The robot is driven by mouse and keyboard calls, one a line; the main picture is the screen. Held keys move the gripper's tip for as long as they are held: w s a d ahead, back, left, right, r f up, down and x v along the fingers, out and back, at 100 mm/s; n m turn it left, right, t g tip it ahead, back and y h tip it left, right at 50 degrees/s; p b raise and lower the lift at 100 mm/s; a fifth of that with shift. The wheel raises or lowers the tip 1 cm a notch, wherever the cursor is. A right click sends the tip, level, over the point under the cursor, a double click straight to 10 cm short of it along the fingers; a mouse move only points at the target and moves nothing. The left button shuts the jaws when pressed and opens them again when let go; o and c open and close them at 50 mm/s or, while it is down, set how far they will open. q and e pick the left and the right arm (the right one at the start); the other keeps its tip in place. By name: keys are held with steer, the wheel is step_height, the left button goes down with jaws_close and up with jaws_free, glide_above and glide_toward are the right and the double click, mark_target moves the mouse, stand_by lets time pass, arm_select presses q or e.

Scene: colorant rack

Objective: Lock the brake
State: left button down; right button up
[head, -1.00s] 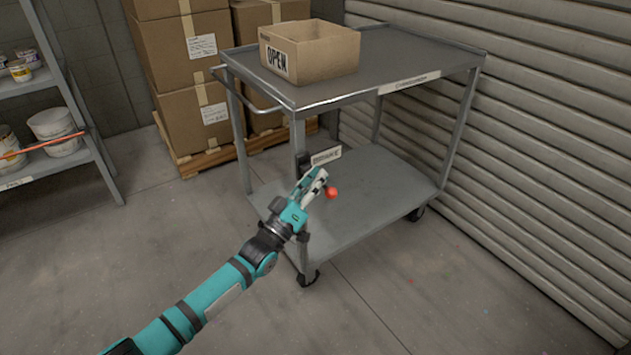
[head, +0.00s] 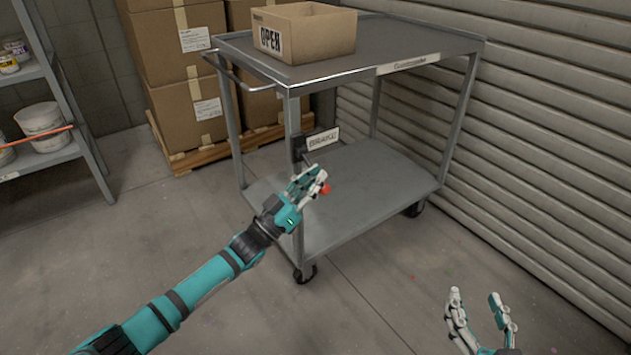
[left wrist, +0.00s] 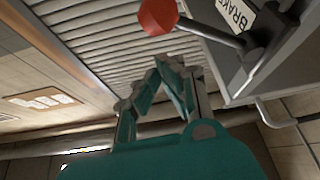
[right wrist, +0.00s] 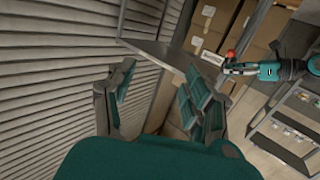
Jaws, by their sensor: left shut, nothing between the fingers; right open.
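The brake lever has a red knob (head: 325,189) and a dark mount on the cart's near leg, by a white BRAKE sign (head: 322,139). My left gripper (head: 317,178) is shut and empty. Its fingers are right beside the knob and hide most of the lever in the head view. In the left wrist view, the knob (left wrist: 158,16) and rod (left wrist: 212,34) lie beyond the fingertips, with a gap in the picture. I cannot tell whether they touch. My right gripper (head: 475,296) is open and empty, low at the right, away from the cart.
The grey cart (head: 400,52) carries an open cardboard box (head: 305,33) on its top shelf. A shutter wall (head: 540,130) stands close on the right. Stacked cartons (head: 180,50) are behind, and a shelf rack (head: 70,95) is at left. The front floor is clear.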

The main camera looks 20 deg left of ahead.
arm_select(q)
steer(key=shift+w+a+f+m+g+h+b, duration=0.1)
steer(key=shift+f+m+g+h+b, duration=0.5)
steer(key=shift+m, duration=0.5)
steer(key=shift+w+a+f+m+g+h+b, duration=0.1)
steer(key=shift+f+m+g+h+b, duration=0.3)
steer(key=shift+f+m+h+b, duration=0.45)
arm_select(e)
steer(key=s+r+t+y, duration=0.3)
steer(key=s+r+t, duration=0.2)
steer(key=r+t, duration=0.4)
steer(key=shift+a+r, duration=0.3)
steer(key=shift+r, duration=1.9)
arm_select(q)
steer(key=shift+r+m, duration=0.25)
step_height(320, 180, up, 4)
steer(key=p, duration=0.4)
steer(key=v, duration=1)
steer(key=shift+s+p, duration=0.35)
steer(key=shift+s, duration=0.2)
arm_select(e)
step_height(320, 180, down, 18)
steer(key=w+d+g+h, duration=0.1)
steer(key=g+h, duration=0.3)
steer(key=g, duration=0.8)
steer(key=shift+w, duration=0.8)
